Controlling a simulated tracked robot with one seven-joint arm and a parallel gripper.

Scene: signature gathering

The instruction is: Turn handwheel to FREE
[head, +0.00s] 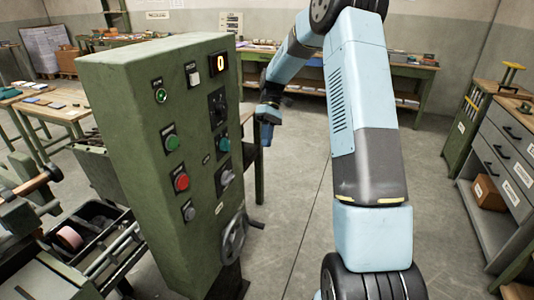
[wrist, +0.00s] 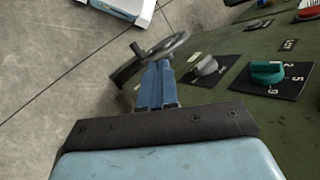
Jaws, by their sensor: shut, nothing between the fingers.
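The grey handwheel (head: 233,237) with a crank handle is mounted low on the front of the green machine cabinet (head: 120,150). In the wrist view the handwheel (wrist: 172,44) shows just past my fingertips, partly behind them. My gripper (head: 267,133) hangs to the right of the cabinet in the head view, higher in the picture than the wheel. Its blue fingers (wrist: 158,68) are shut and empty; contact with the wheel cannot be told. A small label (head: 219,208) sits above the wheel, but no FREE mark is readable.
Above the wheel are a grey knob (wrist: 206,66) and a teal knob (wrist: 267,72) on a numbered plate. Green and red buttons (head: 181,182) line the panel's left. A drawer cabinet (head: 505,160) stands at right. Floor between is open apart from my own arm and tracks.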

